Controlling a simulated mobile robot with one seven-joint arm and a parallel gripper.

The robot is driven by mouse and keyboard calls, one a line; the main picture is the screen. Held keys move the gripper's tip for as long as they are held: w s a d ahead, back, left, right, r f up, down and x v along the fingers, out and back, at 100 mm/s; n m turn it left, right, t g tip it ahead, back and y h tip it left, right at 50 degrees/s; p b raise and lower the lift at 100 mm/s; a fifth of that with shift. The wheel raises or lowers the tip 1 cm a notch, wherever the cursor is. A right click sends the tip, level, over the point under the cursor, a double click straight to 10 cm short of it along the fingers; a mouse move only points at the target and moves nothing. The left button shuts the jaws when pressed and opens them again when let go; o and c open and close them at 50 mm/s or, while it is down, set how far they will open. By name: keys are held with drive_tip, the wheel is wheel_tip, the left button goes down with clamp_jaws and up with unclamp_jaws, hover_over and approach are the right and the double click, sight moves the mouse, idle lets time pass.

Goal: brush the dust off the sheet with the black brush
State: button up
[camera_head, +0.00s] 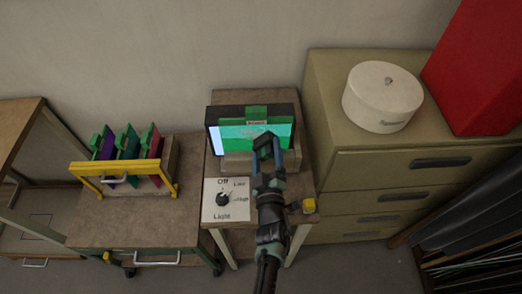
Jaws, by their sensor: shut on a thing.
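The sheet (228,133) is a teal-green panel, bright at its left end, standing upright in a black frame on the middle table. A faint pale patch (251,133) shows near its middle, which may be dust. My gripper (266,158) is in front of the sheet's right half and covers part of its lower edge. It is shut on a small dark thing (265,138), which looks like the black brush. Its bristles cannot be made out, and I cannot tell whether it touches the sheet. A green labelled clip (256,112) sits on the frame's top edge.
A yellow-framed rack (124,167) with coloured panels stands left. A drawer cabinet (400,167) with a white round box (383,98) stands close right.

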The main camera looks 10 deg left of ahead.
drive_tip(key=d, duration=0.1)
drive_tip(key=w+d, duration=0.1)
drive_tip(key=d, duration=0.1)
